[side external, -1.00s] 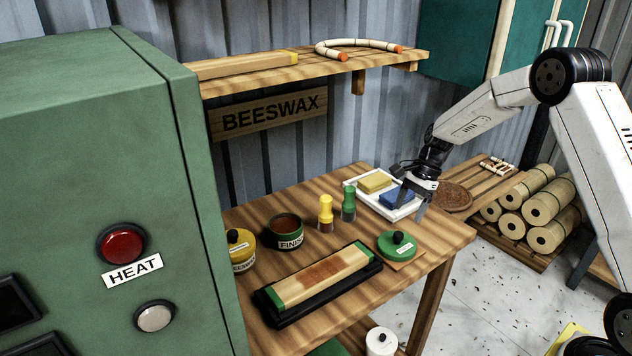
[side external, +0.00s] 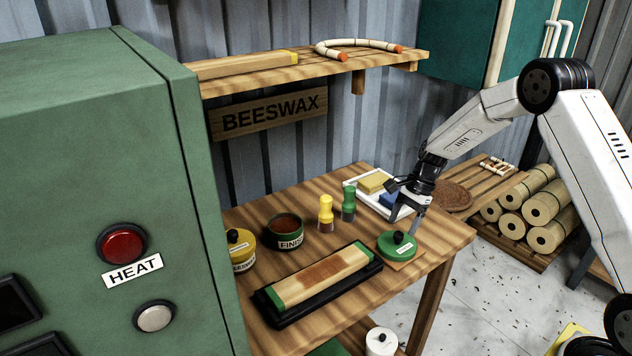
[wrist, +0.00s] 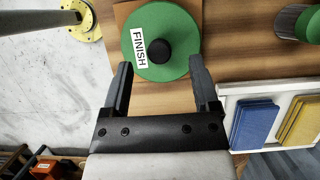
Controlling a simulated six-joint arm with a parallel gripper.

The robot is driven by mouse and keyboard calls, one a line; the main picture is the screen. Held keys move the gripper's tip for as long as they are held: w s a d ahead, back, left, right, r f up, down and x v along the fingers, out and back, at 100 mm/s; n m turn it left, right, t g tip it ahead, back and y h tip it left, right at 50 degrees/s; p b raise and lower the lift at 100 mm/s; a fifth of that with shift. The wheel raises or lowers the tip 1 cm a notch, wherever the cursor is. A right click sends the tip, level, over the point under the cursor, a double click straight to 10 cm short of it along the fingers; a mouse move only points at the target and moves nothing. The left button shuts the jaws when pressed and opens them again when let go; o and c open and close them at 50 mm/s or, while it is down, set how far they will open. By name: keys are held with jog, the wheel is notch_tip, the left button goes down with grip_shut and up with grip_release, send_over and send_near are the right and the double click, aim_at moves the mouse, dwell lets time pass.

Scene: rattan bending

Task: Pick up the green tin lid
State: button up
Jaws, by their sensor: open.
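The green tin lid (side external: 399,244) is a flat round disc with a black knob and a white label. It lies on a square brown board near the right end of the bench. In the wrist view the lid (wrist: 181,22) carries the label FINISH and its knob (wrist: 158,51) sits between the lines of the two fingers. My gripper (side external: 415,222) is open and empty, above and just behind the lid. In the wrist view my gripper (wrist: 161,72) has its fingertips spread on both sides of the knob, over the lid's near edge.
A white tray (side external: 350,183) with a yellow and a blue block stands behind the lid. A black holder (side external: 374,266) with a wooden block lies to the left. The open FINISH tin (side external: 289,242), a yellow-lidded tin (side external: 240,260) and yellow and green brushes (side external: 349,213) stand farther left.

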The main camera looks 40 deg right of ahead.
aim_at(399, 233)
jog(key=shift+x, duration=2)
jog(key=shift+c, duration=0.3)
jog(key=shift+d, duration=0.1)
grip_shut()
